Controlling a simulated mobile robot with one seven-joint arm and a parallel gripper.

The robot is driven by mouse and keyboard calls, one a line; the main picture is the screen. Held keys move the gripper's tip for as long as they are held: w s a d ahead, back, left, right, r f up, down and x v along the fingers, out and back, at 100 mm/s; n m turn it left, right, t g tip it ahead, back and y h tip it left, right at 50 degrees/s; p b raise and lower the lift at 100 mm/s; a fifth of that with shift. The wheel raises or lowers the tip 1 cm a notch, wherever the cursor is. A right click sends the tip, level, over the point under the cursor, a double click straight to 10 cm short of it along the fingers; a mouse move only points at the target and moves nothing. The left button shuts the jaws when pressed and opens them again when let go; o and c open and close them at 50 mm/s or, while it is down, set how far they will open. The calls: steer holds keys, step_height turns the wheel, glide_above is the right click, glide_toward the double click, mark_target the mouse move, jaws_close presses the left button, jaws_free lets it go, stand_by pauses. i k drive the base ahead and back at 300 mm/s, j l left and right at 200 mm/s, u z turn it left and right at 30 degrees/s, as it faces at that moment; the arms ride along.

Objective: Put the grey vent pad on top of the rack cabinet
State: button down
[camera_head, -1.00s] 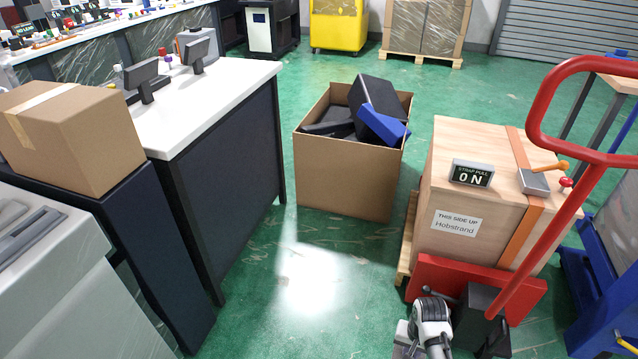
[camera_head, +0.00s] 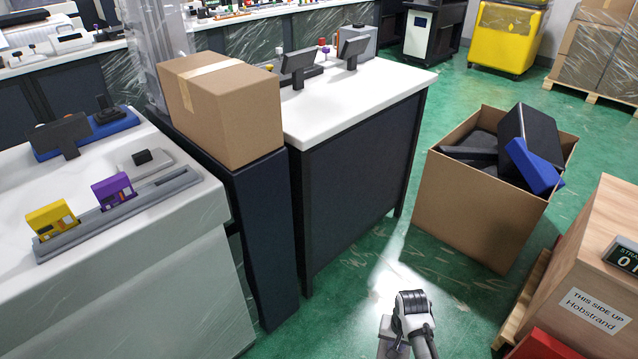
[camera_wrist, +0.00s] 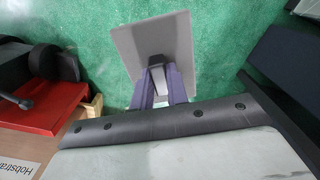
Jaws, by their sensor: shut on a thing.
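The grey vent pad (camera_wrist: 172,28) is a flat grey square in the wrist view, held out over the green floor. My gripper (camera_wrist: 158,78) is shut on it near its middle. In the head view my arm's end (camera_head: 412,312) is at the bottom, with a grey piece of the pad (camera_head: 386,338) just beside and below it. No rack cabinet is clearly labelled. A tall black cabinet with a white panel (camera_head: 418,32) stands at the far back, its top cut by the picture edge; I cannot tell whether it is the rack cabinet.
An open carton (camera_head: 470,210) with dark and blue items stands right of centre, a wooden crate (camera_head: 590,260) at the right edge. A white-topped counter (camera_head: 385,85) and a dark stand (camera_head: 262,240) bearing a cardboard box (camera_head: 225,115) are left. Green floor lies between.

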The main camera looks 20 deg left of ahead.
mark_target(90, 190)
steer(key=l+u, duration=0.15)
steer(key=u, duration=0.2)
steer(key=l+u, duration=0.15)
steer(key=u, duration=0.2)
steer(key=l+u, duration=0.15)
steer(key=u, duration=0.15)
steer(key=k, duration=0.05)
